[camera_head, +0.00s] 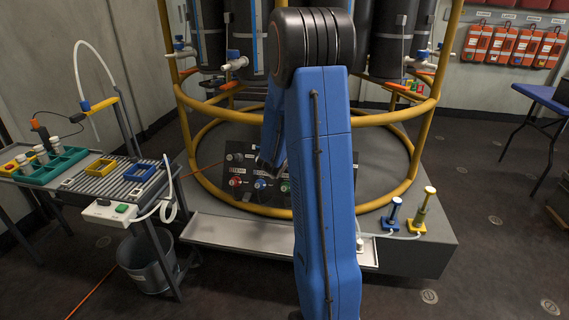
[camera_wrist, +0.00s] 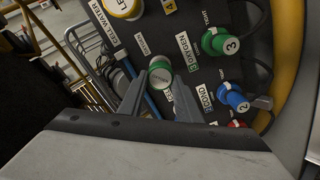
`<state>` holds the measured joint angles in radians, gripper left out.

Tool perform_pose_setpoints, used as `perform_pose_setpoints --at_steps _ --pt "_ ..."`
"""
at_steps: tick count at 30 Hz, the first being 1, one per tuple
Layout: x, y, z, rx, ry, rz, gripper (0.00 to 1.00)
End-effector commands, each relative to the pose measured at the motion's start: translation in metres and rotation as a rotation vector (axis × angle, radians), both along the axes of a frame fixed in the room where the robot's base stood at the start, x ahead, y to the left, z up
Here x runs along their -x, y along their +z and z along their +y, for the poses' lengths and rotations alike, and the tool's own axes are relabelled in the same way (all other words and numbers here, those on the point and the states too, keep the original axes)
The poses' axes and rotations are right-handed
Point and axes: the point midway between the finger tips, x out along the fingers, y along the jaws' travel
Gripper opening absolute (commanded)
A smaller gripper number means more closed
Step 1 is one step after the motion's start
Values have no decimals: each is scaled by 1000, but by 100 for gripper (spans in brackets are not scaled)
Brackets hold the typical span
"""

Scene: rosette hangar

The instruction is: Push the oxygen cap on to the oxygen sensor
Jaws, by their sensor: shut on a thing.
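The oxygen cap (camera_wrist: 160,76), a green ring with a pale labelled top, sits between the fingertips of my gripper (camera_wrist: 160,92) in the wrist view. The fingers are shut on it, one on each side. The cap is in front of the dark panel (camera_wrist: 150,35), left of the green-and-white OXYGEN label (camera_wrist: 187,50). The oxygen sensor is not clearly visible; the cap and fingers may hide it. I cannot tell whether the cap touches it. In the head view the panel (camera_head: 250,160) is partly behind my blue arm, which hides most of the gripper.
A green plug marked 3 (camera_wrist: 219,41), a blue plug marked 2 (camera_wrist: 233,96) and a red plug (camera_wrist: 237,123) stand out from the panel. The yellow ring rail (camera_head: 215,190) surrounds it. A white tray (camera_head: 250,235) lies in front; a side bench (camera_head: 100,180) stands left.

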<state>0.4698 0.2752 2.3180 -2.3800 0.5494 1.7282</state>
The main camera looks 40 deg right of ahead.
Motion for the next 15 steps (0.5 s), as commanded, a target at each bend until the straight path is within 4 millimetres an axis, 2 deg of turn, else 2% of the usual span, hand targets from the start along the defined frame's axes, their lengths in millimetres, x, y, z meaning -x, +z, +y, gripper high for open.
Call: perform_pose_setpoints --at_steps 1,3,15 --pt "0 0 0 0 0 0 38" --pt "0 0 0 0 0 0 53" --pt "2 3 3 1 0 -1 53"
